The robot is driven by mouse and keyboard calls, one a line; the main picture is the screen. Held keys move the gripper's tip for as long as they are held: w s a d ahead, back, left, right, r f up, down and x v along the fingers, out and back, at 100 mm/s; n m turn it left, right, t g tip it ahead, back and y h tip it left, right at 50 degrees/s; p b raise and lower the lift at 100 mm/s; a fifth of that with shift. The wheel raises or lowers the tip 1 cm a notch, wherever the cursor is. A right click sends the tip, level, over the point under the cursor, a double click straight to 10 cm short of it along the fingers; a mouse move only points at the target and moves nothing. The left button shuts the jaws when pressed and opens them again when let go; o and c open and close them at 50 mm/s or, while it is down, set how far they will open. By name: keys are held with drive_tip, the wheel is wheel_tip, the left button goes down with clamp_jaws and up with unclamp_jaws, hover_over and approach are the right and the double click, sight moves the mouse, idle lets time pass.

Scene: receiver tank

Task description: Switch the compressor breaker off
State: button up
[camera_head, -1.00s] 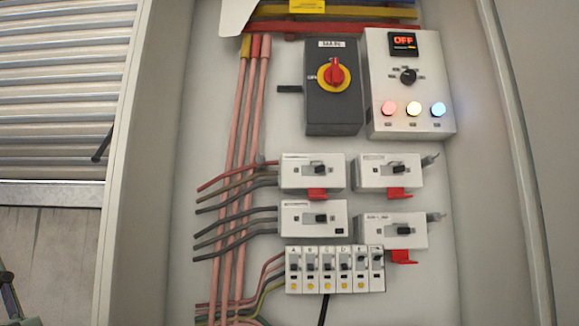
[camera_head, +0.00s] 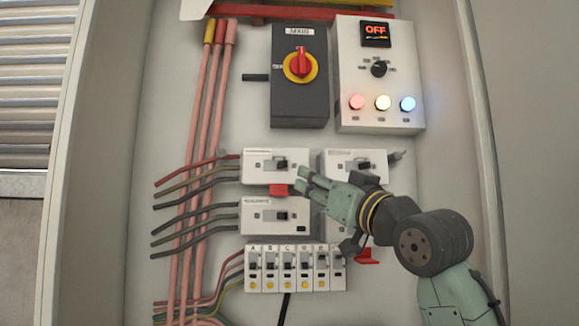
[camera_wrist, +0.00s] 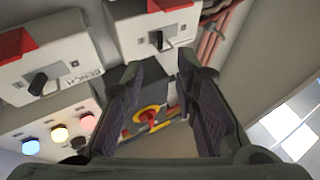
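Several white breakers are on the panel, and their labels are too blurred to tell which is the compressor's. The upper left breaker (camera_head: 255,154) has a dark toggle (camera_head: 283,164) and a red tab (camera_head: 279,190) below it; it also shows at the top of the wrist view (camera_wrist: 140,22). The lower left breaker (camera_head: 256,216) has a dark toggle and no red tab. My gripper (camera_head: 302,180) is in front of the panel, just right of and below the upper left toggle. Its fingers (camera_wrist: 165,82) are apart with nothing between them. Contact cannot be told.
The upper right breaker (camera_head: 342,159), labelled BENCH in the wrist view (camera_wrist: 62,88), and the lower right one are partly behind my arm. A rotary switch (camera_head: 300,65) and a control box with lamps (camera_head: 383,102) sit above. Small breakers (camera_head: 287,280) are below. Cables run left.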

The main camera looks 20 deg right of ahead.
sight(286, 167)
drive_tip(key=p+x, duration=0.3)
drive_tip(key=x, duration=0.6)
drive_tip(key=shift+w+a+r, duration=0.1)
drive_tip(key=shift+w+r, duration=0.05)
drive_tip(key=shift+w, duration=0.25)
clamp_jaws()
